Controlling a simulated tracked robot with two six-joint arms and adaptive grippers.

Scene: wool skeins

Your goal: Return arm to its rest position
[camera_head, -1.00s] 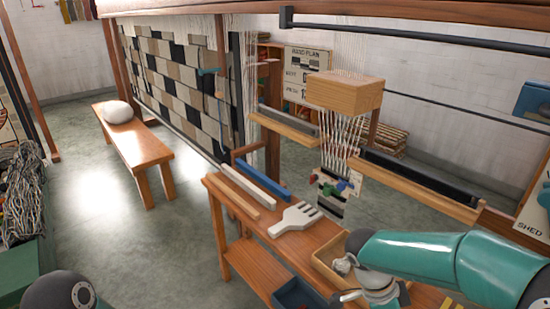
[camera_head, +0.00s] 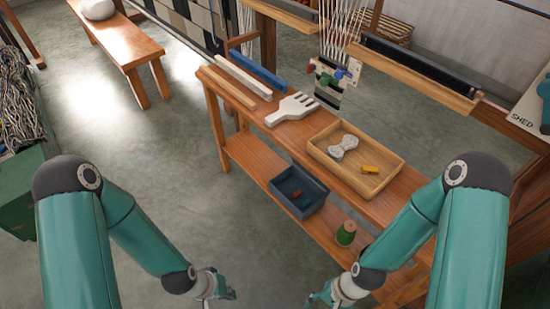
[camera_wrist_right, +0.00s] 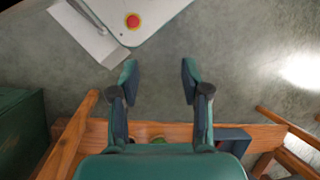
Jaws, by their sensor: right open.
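My right gripper (camera_head: 322,298) hangs low in front of my body in the head view, clear of the bench. In the right wrist view my right gripper (camera_wrist_right: 158,76) has its two fingers spread wide, with only bare floor between the tips. My left gripper (camera_head: 217,289) hangs low at a similar height to the left; its fingers are small and partly cut off, so its opening is unclear. A pale grey skein (camera_head: 344,147) lies in the wooden tray (camera_head: 322,160) on the bench, beside a yellow piece (camera_head: 370,169). Neither gripper touches the tray.
The bench (camera_head: 290,135) also carries a white comb (camera_head: 292,108) and several bars. A blue bin (camera_head: 290,207) with a red piece and a green spool (camera_head: 346,233) stand low, close to my right arm. A green box (camera_head: 20,190) stands left. Floor between is open.

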